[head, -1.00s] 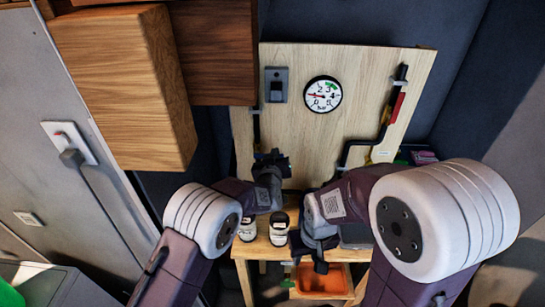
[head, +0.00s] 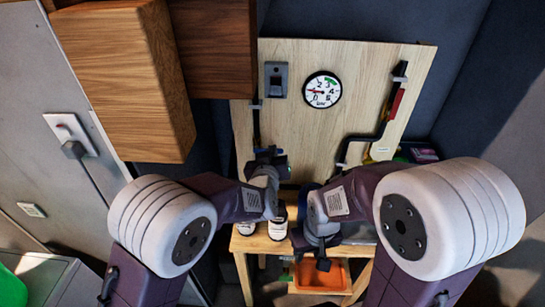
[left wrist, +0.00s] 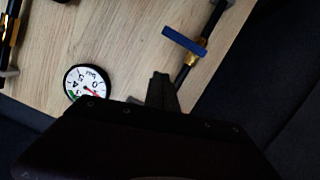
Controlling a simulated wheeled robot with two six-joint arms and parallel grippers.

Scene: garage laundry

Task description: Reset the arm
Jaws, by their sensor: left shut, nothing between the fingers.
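My left arm comes in from the left in the head view. Its gripper (head: 271,158) is in front of the lower left part of the wooden board (head: 362,75). In the left wrist view the left gripper (left wrist: 161,90) is shut and empty, with the board behind it. My right gripper (head: 322,262) hangs low, pointing down, above the front of the bench, near the orange bin. Its fingers are too small and dark to tell whether they are open.
The board carries a round gauge (head: 322,90), a switch box (head: 276,80) and dark pipes. The left wrist view shows a blue handle (left wrist: 184,41) on a pipe. Two white bottles (head: 278,228) stand on the bench. An orange bin (head: 318,277) is below. Wooden cabinets (head: 130,80) hang upper left.

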